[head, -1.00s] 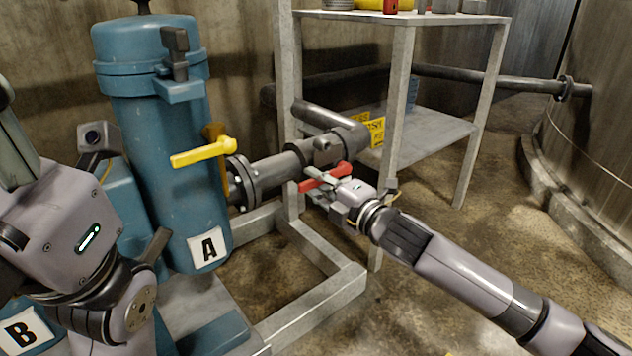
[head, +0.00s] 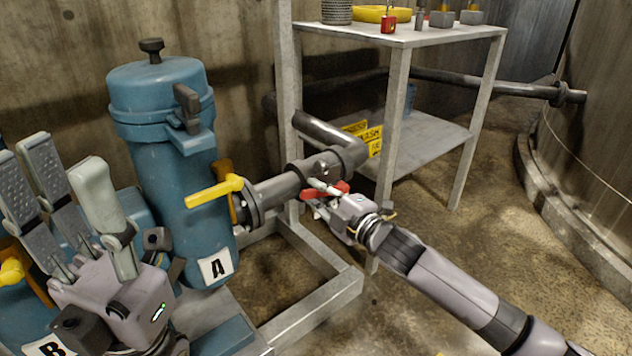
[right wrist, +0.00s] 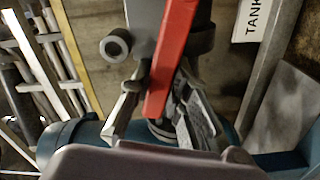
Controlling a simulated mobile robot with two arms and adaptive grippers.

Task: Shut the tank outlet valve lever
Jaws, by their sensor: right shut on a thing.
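The red valve lever (head: 339,188) sits on the dark grey pipe (head: 275,190) that runs from the blue vessel marked A. My right gripper (head: 326,193) is at this lever, coming from the lower right, and partly covers it. In the right wrist view the red lever (right wrist: 172,55) runs down between the fingers (right wrist: 160,112), which are shut on its end. A white tag reading TANK (right wrist: 257,18) shows at the top right there. My left gripper (head: 72,190) is at the left with its fingers spread upward, open and empty.
The blue vessel A (head: 165,160) has a yellow lever (head: 215,191) on its outlet. A grey metal shelf (head: 395,38) stands behind the pipe, with small items on top and yellow signs (head: 368,138) lower down. Floor (head: 440,240) at the right is open.

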